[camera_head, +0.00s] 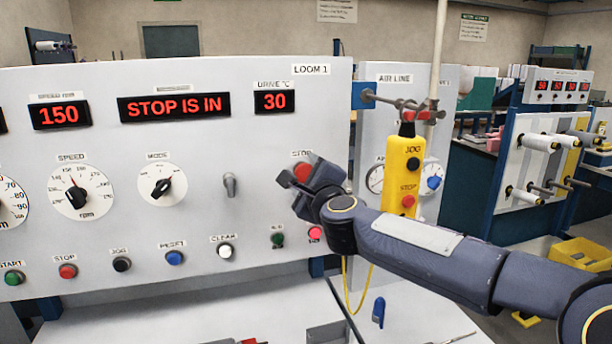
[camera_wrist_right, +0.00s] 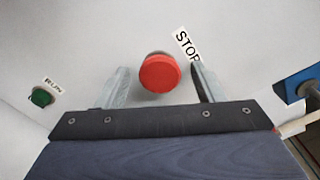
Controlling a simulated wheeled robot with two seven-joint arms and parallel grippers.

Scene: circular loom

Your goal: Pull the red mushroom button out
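The red mushroom button (camera_head: 303,172) is on the right side of the white loom panel, under a STOP label that my gripper partly covers. In the right wrist view the red mushroom button (camera_wrist_right: 160,73) sits between the two fingers of my right gripper (camera_wrist_right: 162,82). The fingers are open, one on each side of the red cap, with a visible gap on both sides. In the head view my right gripper (camera_head: 308,184) is at the panel and hides part of the button. My left gripper is not in view. The display (camera_head: 174,106) reads STOP IS IN.
A yellow pendant (camera_head: 405,172) with JOG and STOP buttons hangs just right of my right gripper. A grey toggle lever (camera_head: 230,185) and the mode knob (camera_head: 162,185) are to the left. A row of small coloured buttons, including a white one (camera_head: 225,251), runs below.

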